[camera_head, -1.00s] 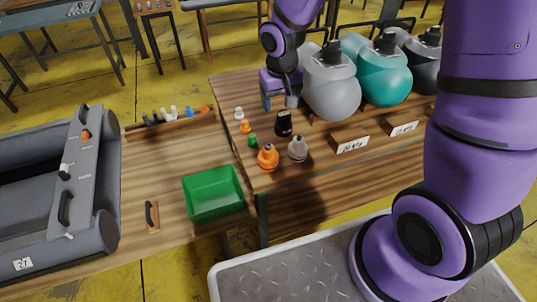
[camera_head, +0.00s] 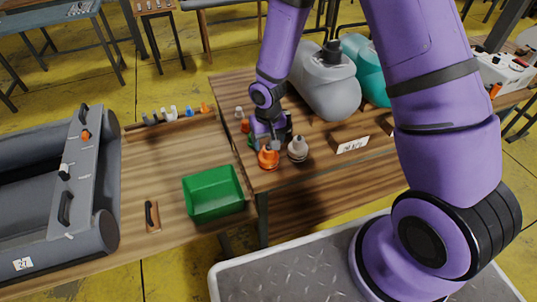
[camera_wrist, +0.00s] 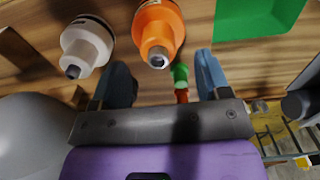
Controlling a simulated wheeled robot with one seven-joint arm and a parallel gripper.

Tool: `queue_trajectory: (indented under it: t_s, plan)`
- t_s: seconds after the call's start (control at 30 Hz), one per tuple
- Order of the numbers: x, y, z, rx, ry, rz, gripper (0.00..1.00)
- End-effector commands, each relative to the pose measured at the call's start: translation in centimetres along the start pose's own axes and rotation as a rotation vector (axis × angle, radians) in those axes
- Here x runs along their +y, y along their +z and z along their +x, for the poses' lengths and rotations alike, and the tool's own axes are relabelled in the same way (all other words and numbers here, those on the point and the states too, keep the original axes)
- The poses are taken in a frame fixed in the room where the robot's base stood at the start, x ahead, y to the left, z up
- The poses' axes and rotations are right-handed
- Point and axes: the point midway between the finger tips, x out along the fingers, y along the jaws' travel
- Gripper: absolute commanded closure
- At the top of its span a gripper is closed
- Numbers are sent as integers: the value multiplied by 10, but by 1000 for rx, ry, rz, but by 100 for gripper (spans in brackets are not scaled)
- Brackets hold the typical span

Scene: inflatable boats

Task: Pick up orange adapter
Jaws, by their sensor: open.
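The larger orange adapter (camera_head: 268,159) stands upright near the front left corner of the raised wooden table. In the wrist view the orange adapter (camera_wrist: 160,28) lies just beyond the fingertips, roughly centred between them. My gripper (camera_head: 266,143) hangs just above and behind it. In the wrist view my gripper (camera_wrist: 164,72) has its two blue-grey fingers spread wide with nothing held. Whether a finger touches the orange adapter cannot be told.
A grey-white adapter (camera_head: 298,149) stands close right of the orange one; it shows in the wrist view (camera_wrist: 87,45). A green bin (camera_head: 213,193) sits on the lower bench to the left. My arm hides the black adapter partly.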

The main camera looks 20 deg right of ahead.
Motion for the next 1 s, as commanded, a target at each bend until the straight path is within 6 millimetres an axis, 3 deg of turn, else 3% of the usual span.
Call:
queue_trajectory:
  t_s: [0.4, 0.73, 1.0]
  plan:
    - [2, -1, 46, -2, 1, -1, 30]
    - [2, -1, 51, 0, 0, 0, 30]
    - [2, -1, 51, 0, 0, 0, 85]
